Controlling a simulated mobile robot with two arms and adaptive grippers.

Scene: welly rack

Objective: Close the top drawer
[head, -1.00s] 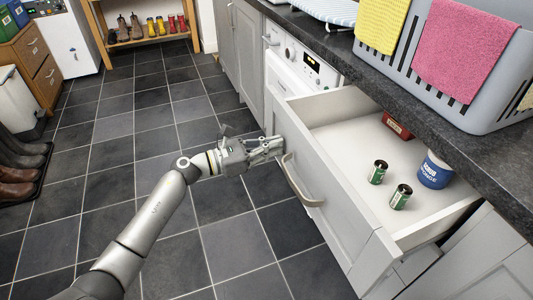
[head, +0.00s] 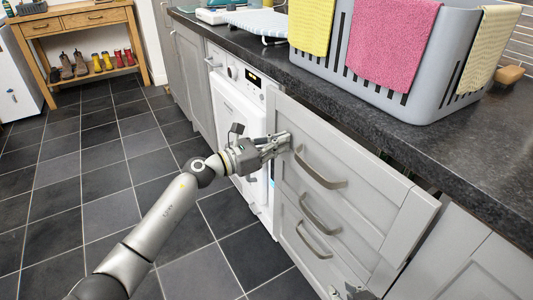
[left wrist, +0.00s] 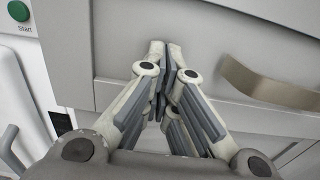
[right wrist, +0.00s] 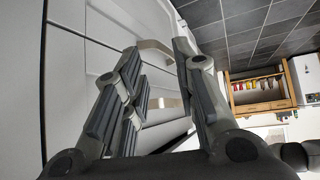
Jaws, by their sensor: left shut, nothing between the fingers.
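The top drawer's grey front (head: 335,150) stands a little out from the cabinet, with a narrow dark gap under the worktop. Its inside is hidden. Its curved handle (head: 320,172) is to the right of my left gripper (head: 286,140), which is shut and empty with its fingertips at the front's upper left. In the left wrist view the shut fingertips (left wrist: 165,50) are at the drawer front, left of the handle (left wrist: 265,85). My right gripper (right wrist: 158,62) is open and empty beside the cabinet fronts.
Two lower drawer handles (head: 318,215) are below. The white washing machine (head: 237,110) is left of the drawers. A grey basket with towels (head: 390,80) stands on the dark worktop (head: 460,150). Tiled floor (head: 110,190) is clear to the left; a wooden boot rack (head: 85,22) is behind.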

